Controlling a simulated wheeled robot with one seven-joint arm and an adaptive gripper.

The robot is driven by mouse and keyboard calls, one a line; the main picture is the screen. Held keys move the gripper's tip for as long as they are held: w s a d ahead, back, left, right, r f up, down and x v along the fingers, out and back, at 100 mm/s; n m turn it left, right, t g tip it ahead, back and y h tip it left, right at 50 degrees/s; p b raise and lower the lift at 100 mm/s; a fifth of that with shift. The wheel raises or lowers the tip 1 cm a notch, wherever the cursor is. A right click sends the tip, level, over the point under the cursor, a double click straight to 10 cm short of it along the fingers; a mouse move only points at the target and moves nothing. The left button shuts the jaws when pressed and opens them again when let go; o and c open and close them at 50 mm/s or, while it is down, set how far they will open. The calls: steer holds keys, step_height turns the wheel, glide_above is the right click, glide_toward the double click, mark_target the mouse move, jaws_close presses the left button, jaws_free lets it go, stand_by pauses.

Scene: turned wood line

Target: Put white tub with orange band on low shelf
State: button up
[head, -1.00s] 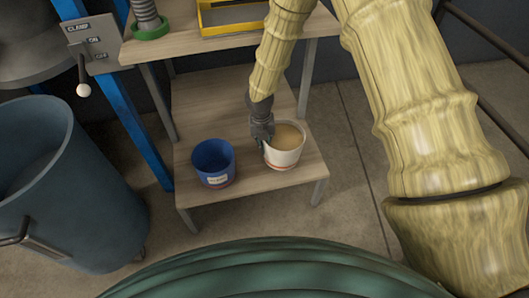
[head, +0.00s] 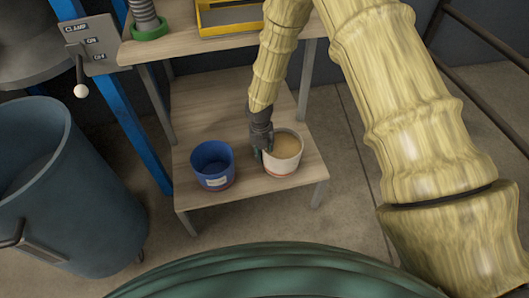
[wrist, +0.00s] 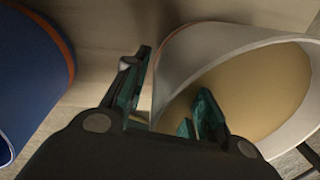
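The white tub with an orange band (head: 283,165) stands upright on the low shelf (head: 245,195), near its right front part. Its inside is tan, and the band runs round its lower part. My gripper (head: 263,150) is at the tub's left side. In the wrist view, my gripper (wrist: 168,100) has its fingers apart, astride the near wall of the white tub (wrist: 190,62). One finger is outside the wall and the other is inside the mouth. The fingers do not appear pressed on the wall.
A blue tub (head: 213,170) with a white label stands just left on the same shelf, with a small gap between. An upper shelf (head: 190,47) with a yellow tray (head: 235,29) is behind. A large blue-grey bin (head: 75,200) and a blue post (head: 125,110) are at the left.

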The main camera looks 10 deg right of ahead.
steer(key=shift+r, duration=0.1)
step_height(320, 180, up, 12)
steer(key=p, duration=0.3)
steer(key=shift+a+p, duration=0.3)
steer(key=shift+a, duration=0.1)
